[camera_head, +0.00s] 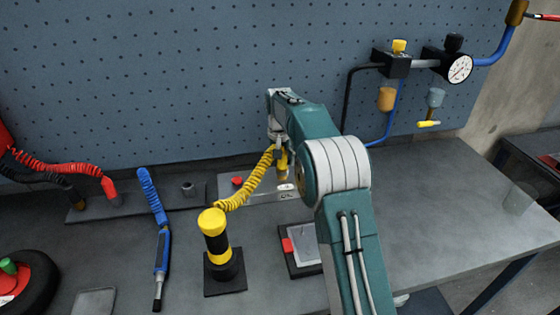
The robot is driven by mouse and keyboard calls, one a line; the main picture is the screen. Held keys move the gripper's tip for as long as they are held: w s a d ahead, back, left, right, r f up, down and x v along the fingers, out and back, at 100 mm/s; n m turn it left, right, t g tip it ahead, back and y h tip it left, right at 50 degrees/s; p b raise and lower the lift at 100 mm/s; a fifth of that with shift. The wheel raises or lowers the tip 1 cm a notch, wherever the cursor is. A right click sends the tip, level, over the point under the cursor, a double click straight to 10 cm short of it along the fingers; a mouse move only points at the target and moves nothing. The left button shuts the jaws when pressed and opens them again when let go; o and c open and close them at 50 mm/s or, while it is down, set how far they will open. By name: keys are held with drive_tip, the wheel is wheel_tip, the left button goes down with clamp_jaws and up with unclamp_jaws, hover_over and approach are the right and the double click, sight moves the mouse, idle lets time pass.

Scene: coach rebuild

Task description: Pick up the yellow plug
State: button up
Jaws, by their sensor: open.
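The yellow plug (215,246), a thick cylinder with yellow and black bands, stands upright on a square black base on the bench. A coiled yellow cable (255,182) runs from its top up and right to a yellow fitting (282,163) by the back wall. My gripper (277,133) is small and partly hidden at the far end of my teal arm, near that fitting. It is open, behind and to the right of the plug, and apart from it. Whether it touches the cable or fitting, I cannot tell.
A blue coiled hose with a blue tool (162,252) lies left of the plug. A red connector (110,190) is farther left. A dark tray (290,266) with a red piece lies right of the plug. The bench (430,210) is mostly clear on the right.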

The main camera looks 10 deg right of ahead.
drive_tip(key=shift+d, duration=0.4)
clamp_jaws()
drive_tip(key=shift+d, duration=0.15)
